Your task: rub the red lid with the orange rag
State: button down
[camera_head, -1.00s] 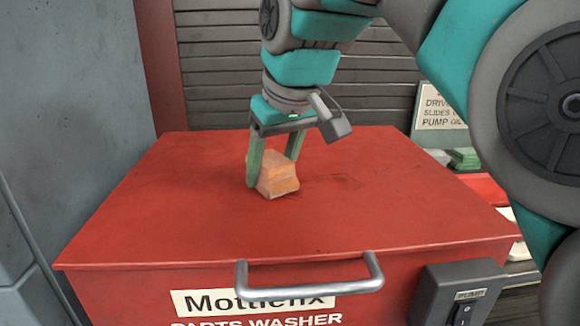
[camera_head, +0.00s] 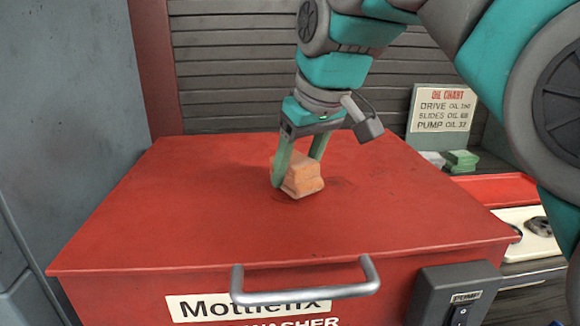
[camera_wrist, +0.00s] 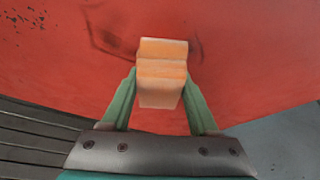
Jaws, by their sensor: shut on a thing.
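The red lid (camera_head: 180,220) is the flat top of the parts washer, with a grey handle (camera_head: 305,290) at its front edge. My gripper (camera_head: 298,178) is shut on the orange rag (camera_head: 305,177), a folded, blocky bundle. The rag is down at the lid's surface, a little right of the middle; it appears to touch it. In the wrist view the rag (camera_wrist: 162,70) sits between the two green fingers, over the red lid (camera_wrist: 70,65). Dark smudges show on the lid beside the rag. The rag's underside is hidden.
A pump switch box (camera_head: 458,292) is on the washer's front right. An oil chart sign (camera_head: 442,108), green blocks (camera_head: 461,160) and a red tray (camera_head: 497,188) stand behind and right. A grey cabinet (camera_head: 60,120) is at the left. The lid around the rag is clear.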

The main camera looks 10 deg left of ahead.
aim_at(351, 179)
jog(key=shift+w+d+f, duration=0.1)
jog(key=shift+w+d, duration=0.1)
jog(key=shift+d, duration=0.65)
jog(key=shift+w+d+f, duration=0.1)
jog(key=shift+w+d, duration=0.05)
jog(key=shift+d, duration=0.7)
jog(key=shift+w+d+r, duration=0.1)
jog(key=shift+w+d, duration=0.15)
jog(key=shift+d, duration=0.8)
jog(key=shift+w+d+r, duration=0.1)
jog(key=shift+w+d, duration=0.2)
jog(key=shift+d, duration=0.8)
jog(key=shift+w+d+r, duration=0.1)
jog(key=shift+w+d, duration=0.15)
jog(key=shift+d, duration=0.8)
jog(key=shift+r, duration=0.1)
jog(key=shift+r, duration=1.4)
